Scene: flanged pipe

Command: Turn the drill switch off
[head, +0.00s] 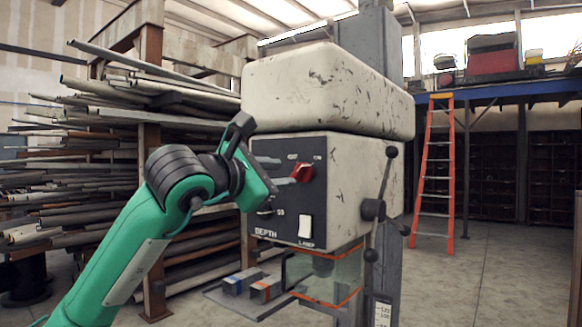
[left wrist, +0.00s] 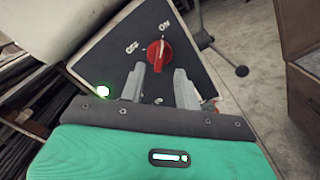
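The red drill switch (head: 302,172) is on the dark front panel (head: 284,215) of the drill press head. In the left wrist view the red switch (left wrist: 158,55) stands between the OFF and ON labels, its upper end nearer ON. My left gripper (head: 291,181) is just in front of the panel, beside the switch. In the left wrist view its two grey fingers (left wrist: 158,76) are apart, with the switch just beyond the tips. No contact with the switch can be made out. My right gripper is not in view.
A green light (left wrist: 102,91) glows near the panel's edge. A white laser switch (head: 305,226) is lower on the panel. The feed handle (head: 374,209) is at the drill's right side. Pipe racks (head: 150,120) stand at left, and an orange ladder (head: 437,175) at right.

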